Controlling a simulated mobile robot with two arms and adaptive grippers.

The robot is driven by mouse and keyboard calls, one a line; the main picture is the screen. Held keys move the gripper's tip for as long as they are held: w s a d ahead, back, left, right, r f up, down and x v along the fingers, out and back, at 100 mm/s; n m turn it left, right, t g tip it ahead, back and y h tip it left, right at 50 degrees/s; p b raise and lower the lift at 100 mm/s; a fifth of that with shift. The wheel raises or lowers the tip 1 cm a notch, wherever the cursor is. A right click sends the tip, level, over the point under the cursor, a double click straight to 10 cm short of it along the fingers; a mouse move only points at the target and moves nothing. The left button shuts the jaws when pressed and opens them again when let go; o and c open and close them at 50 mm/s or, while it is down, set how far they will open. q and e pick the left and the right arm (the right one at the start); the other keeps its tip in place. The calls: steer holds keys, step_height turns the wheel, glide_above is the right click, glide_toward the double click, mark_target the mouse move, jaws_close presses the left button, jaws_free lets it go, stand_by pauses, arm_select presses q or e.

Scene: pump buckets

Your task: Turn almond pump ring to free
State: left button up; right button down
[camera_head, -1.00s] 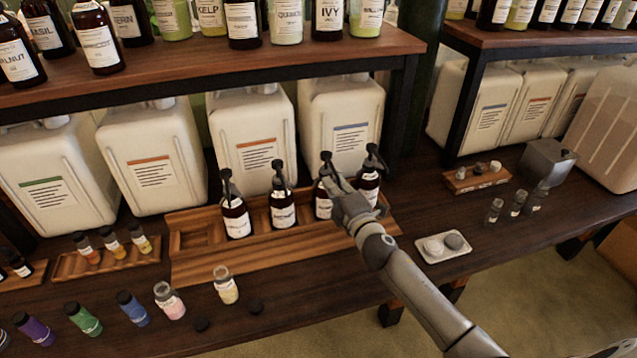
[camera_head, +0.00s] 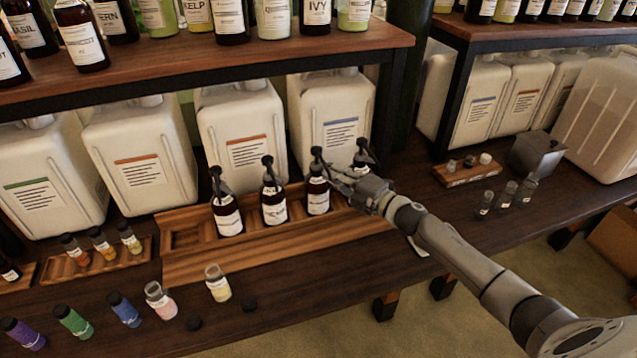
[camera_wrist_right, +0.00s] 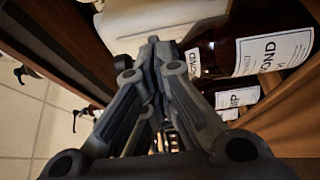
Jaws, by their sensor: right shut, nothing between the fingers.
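Several dark brown pump bottles with black pump heads stand in a row in the wooden rack. My right gripper (camera_head: 338,175) is shut and empty, between the third bottle (camera_head: 318,198) and the rightmost bottle (camera_head: 362,158), just right of the third bottle's neck. The rightmost bottle is partly hidden by my gripper. In the right wrist view, a brown bottle (camera_wrist_right: 215,55) with a label that seems to read almond is close beside the fingers (camera_wrist_right: 165,125). The pump ring itself is too small or hidden to make out. My left gripper is not in view.
The wooden rack (camera_head: 210,262) holds the bottles. White jugs (camera_head: 330,115) stand behind, under a shelf (camera_head: 230,65) of bottles. Small vials (camera_head: 218,283) stand in front on the left. A metal box (camera_head: 537,153) and glass jars (camera_head: 507,195) are at the right.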

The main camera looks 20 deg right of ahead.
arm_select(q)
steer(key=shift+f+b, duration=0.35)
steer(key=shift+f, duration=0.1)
arm_select(e)
steer(key=shift+w+d, duration=0.5)
steer(key=shift+d, duration=0.15)
stand_by(0.8)
